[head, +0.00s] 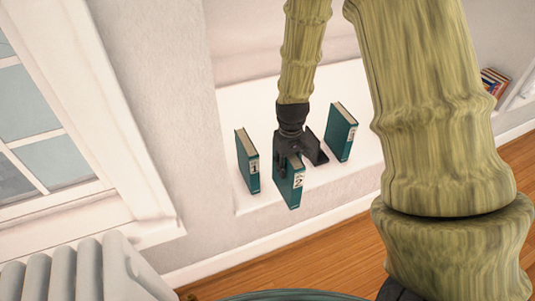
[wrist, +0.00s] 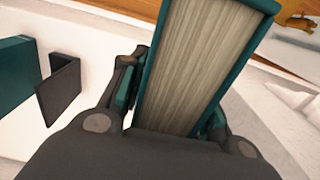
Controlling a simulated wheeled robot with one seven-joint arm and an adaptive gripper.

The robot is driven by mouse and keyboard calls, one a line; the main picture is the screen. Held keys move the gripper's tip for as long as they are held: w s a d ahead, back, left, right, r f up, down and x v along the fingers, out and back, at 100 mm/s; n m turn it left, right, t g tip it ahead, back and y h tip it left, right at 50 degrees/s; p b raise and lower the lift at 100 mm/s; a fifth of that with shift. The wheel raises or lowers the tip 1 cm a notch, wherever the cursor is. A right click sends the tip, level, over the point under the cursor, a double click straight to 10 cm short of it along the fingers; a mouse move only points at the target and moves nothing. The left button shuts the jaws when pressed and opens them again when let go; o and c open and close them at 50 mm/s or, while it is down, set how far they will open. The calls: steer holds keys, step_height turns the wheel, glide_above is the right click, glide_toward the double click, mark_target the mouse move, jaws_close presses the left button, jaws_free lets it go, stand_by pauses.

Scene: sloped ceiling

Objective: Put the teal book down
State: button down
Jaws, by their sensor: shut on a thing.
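My gripper (head: 289,162) is shut on a teal book (head: 291,186) with a "2" on its spine. Its fingers press the two covers, and the pale page block faces the palm in the wrist view (wrist: 195,70). The held book is roughly upright, spine outward, above or at the front edge of the white ledge (head: 345,85). I cannot tell whether its lower end touches the ledge. A similar teal book (head: 253,172) marked "1" stands to its left, and another teal book (head: 341,134) stands to its right.
A dark angled bookend (head: 313,147) stands between the held book and the right book; the wrist view also shows it (wrist: 60,90). A window (head: 40,130) and radiator (head: 85,272) are at left. Small books (head: 494,82) sit at far right. The ledge behind is clear.

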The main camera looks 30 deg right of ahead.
steer(key=w+f, duration=0.2)
steer(key=w, duration=0.5)
steer(key=w+d+f+b, duration=0.1)
steer(key=w+f, duration=0.1)
steer(key=w, duration=0.5)
steer(key=shift+d+f, duration=0.2)
steer(key=shift+f, duration=0.3)
steer(key=c, duration=1.1)
jaws_free()
steer(key=shift+o, duration=0.2)
steer(key=shift+b, duration=0.3)
step_height(320, 180, up, 12)
steer(key=p, duration=0.1)
